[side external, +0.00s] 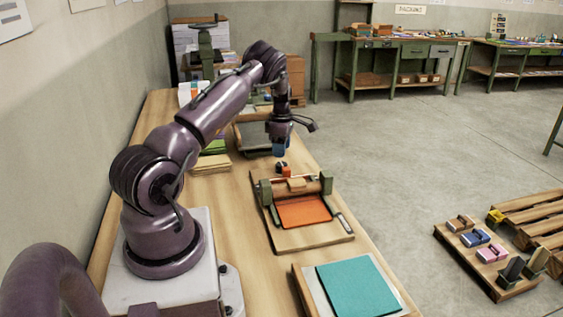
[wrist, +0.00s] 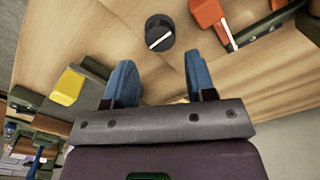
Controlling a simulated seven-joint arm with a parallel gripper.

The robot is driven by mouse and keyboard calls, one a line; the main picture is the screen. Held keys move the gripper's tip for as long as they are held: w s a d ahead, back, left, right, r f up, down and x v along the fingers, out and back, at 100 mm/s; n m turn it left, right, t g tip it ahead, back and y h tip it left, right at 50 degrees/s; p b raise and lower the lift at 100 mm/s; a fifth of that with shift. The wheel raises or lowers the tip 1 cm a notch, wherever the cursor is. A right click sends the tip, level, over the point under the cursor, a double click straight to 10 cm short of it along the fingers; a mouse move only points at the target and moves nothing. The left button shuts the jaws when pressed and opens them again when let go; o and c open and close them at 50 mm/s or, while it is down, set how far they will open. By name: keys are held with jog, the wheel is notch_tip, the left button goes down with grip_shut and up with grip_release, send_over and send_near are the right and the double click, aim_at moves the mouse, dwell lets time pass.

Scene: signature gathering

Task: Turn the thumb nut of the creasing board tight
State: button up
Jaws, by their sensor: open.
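The creasing board appears to be the wooden board (side external: 322,238) with a roller and an orange sheet (side external: 303,210), on the bench in the side view. A round black knob with a white line (wrist: 160,32) shows at the top middle of the wrist view; it may be the thumb nut, but I cannot be sure. My gripper (side external: 279,151) points down over the bench behind the roller board. In the wrist view my gripper (wrist: 160,63) has its blue fingers wide apart, with nothing between them. The knob lies just beyond the fingertips, apart from both.
An orange part (wrist: 208,12) with a dark metal strip lies right of the knob. A yellow block (wrist: 67,87) sits on a dark board to the left. A teal sheet (side external: 358,288) lies at the bench's near end. Bare wood surrounds the knob.

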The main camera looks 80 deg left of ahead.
aim_at(282, 164)
notch_tip(282, 164, down, 5)
jog(key=shift+f, duration=0.15)
jog(key=c, duration=0.6)
jog(key=shift+c, duration=0.2)
